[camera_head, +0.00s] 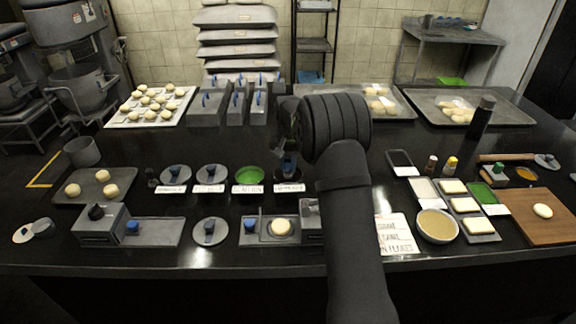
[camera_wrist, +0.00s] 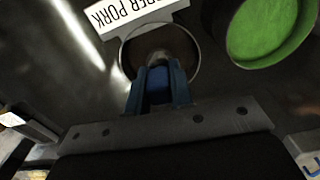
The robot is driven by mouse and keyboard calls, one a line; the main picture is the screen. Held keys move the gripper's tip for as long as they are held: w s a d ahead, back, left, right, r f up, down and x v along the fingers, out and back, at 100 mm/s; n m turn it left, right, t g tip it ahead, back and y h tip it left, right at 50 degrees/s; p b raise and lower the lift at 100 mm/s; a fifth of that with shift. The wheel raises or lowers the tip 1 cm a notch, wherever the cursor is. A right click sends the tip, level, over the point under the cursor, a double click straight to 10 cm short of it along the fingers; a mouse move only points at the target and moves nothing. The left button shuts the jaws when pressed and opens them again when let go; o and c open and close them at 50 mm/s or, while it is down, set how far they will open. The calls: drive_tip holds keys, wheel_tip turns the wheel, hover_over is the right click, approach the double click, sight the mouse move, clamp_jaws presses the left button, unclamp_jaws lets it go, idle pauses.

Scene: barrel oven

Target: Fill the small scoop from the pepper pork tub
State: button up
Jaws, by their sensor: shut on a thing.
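The pepper pork tub (camera_wrist: 198,62) is a round, dark-inside tub with a thin pale rim in the wrist view, beside its "PORK" label (camera_wrist: 128,14). In the head view it is the rightmost of the row of labelled tubs, partly hidden by my gripper (camera_head: 289,164). My gripper (camera_wrist: 158,84) is shut on the blue handle of the small scoop (camera_wrist: 158,88). The scoop's greyish end lies over or inside the tub opening; its depth and whether it holds anything cannot be told.
A green-filled tub (camera_head: 249,176) stands just left of the pork tub. Two tubs with blue-handled lids (camera_head: 211,174) stand further left. A press tray with a pale dough round (camera_head: 282,227) lies in front. Blue-handled bins (camera_head: 236,106) stand behind.

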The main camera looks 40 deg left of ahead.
sight(288, 160)
drive_tip(key=shift+f, duration=0.65)
idle(1.2)
drive_tip(key=shift+r, duration=0.1)
drive_tip(key=shift+r, duration=3.5)
drive_tip(key=w+d+f+m, duration=0.1)
drive_tip(key=w+d, duration=0.3)
drive_tip(key=d, duration=0.5)
drive_tip(key=w+d+f+m, duration=0.15)
drive_tip(key=w+d, duration=0.35)
drive_tip(key=d, duration=0.5)
drive_tip(key=w+d+f+m, duration=0.15)
drive_tip(key=w+d, duration=0.25)
drive_tip(key=d, duration=1)
drive_tip(key=d+f+m, duration=0.1)
drive_tip(key=d, duration=0.5)
drive_tip(key=d+m, duration=0.1)
drive_tip(key=d, duration=0.4)
drive_tip(key=shift+w+d+f, duration=0.1)
drive_tip(key=shift+d+f, duration=0.1)
drive_tip(key=s+d+f+m, duration=0.1)
drive_tip(key=s+d+m, duration=0.1)
drive_tip(key=d, duration=0.9)
drive_tip(key=shift+s+f, duration=0.25)
drive_tip(key=shift+s, duration=0.5)
